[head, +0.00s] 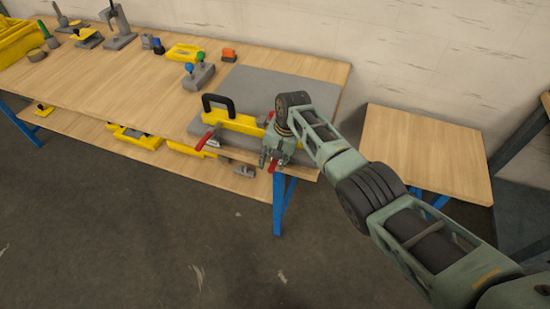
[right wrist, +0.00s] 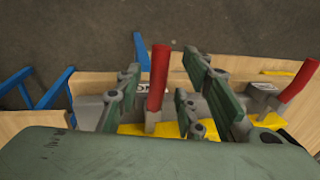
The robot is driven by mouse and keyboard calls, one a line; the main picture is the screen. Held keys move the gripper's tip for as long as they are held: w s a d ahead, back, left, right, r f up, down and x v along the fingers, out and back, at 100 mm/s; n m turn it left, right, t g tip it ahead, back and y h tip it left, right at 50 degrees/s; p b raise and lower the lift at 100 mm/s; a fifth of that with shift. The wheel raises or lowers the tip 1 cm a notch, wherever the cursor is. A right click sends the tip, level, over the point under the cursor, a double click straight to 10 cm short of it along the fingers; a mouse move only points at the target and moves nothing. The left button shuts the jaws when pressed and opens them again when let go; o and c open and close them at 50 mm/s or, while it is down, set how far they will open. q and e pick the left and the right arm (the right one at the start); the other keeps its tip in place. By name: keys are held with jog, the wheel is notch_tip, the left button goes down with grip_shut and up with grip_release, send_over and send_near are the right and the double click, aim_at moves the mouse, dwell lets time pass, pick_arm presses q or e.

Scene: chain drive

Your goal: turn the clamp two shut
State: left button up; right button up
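The fixture has a yellow bar (head: 235,121) with a black handle (head: 217,104) and two clamps with red levers. One red lever (head: 205,141) is on the left in the head view and also shows at the right in the right wrist view (right wrist: 299,81). The other red lever (head: 272,165) is at the table corner, just under my right gripper (head: 272,158). In the right wrist view this lever (right wrist: 157,78) stands between the spread fingers (right wrist: 165,68), with gaps on both sides. A label beside it is partly hidden. My left gripper is not in view.
The fixture stands on a grey mat (head: 265,84) at the right end of the wooden table (head: 110,85). A grey block with blue and green knobs (head: 199,77) and an orange block (head: 229,55) are behind. A lower shelf holds yellow parts (head: 137,137). An empty side table (head: 420,150) is at right.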

jog(key=shift+r, duration=0.65)
notch_tip(320, 180, up, 10)
jog(key=d, duration=0.2)
jog(key=shift+s+d+r, duration=0.15)
jog(key=shift+s+r, duration=0.1)
jog(key=shift+s, duration=0.15)
